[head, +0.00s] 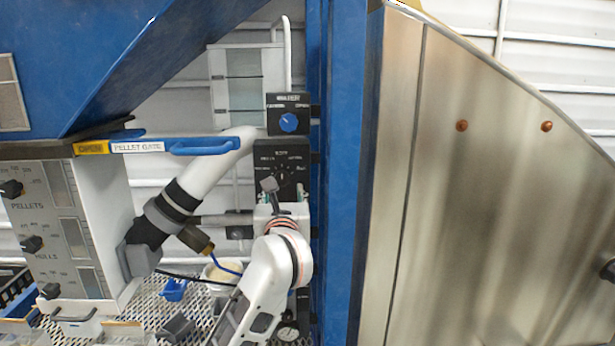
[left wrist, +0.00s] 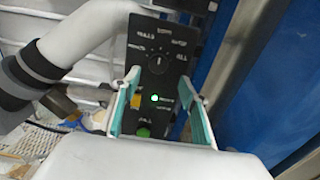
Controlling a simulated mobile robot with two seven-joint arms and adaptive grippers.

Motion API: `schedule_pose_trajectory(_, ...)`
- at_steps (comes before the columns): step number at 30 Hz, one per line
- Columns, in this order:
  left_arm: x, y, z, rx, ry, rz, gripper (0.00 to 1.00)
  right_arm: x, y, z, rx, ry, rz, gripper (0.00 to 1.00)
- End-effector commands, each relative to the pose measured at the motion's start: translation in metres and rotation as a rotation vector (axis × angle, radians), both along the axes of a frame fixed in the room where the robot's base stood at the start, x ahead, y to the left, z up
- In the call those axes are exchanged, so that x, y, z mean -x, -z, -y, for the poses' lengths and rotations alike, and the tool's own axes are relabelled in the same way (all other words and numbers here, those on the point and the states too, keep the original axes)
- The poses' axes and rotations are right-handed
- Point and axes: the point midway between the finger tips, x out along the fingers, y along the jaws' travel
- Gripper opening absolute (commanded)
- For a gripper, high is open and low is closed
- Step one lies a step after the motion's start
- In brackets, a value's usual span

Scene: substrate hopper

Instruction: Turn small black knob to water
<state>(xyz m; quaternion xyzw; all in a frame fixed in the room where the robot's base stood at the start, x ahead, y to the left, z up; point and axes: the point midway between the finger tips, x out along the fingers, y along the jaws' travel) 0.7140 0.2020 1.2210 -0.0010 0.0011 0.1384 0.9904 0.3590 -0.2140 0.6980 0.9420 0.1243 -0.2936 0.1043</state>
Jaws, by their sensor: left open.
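The small black knob (left wrist: 157,62) sits on a black control panel (left wrist: 172,25) in the left wrist view, ringed by white labels too blurred to read surely. A light mark on the knob seems to point roughly up. The panel also shows in the head view (head: 262,157), partly hidden by my left gripper (head: 285,192). In the left wrist view my left gripper (left wrist: 160,95) is open and empty, its teal-padded fingers on either side of the panel's lower part. The knob shows beyond the fingertips, apart from them. My right gripper is not in view.
A blue knob (head: 288,122) sits on a box above the panel. A green light (left wrist: 154,98) and green button (left wrist: 143,132) show below the black knob. A white pipe (head: 215,170) runs left, a blue post (head: 342,180) right. A knobbed grey panel (head: 60,190) stands far left.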

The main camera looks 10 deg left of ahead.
Motion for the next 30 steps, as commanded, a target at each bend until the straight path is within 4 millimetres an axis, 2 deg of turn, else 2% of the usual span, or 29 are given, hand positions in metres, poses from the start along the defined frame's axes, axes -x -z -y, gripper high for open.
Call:
schedule_pose_trajectory(15, -0.065, -0.001, -0.02, -0.003, -0.003, 0.001, 0.44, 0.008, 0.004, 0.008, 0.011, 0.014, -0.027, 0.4)
schedule_pose_trajectory(27, -0.072, 0.0, -0.022, -0.002, -0.003, 0.001, 0.44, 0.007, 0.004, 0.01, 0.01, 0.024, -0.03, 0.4)
schedule_pose_trajectory(30, -0.072, 0.0, -0.022, -0.002, -0.003, 0.001, 0.18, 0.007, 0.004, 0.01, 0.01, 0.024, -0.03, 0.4)
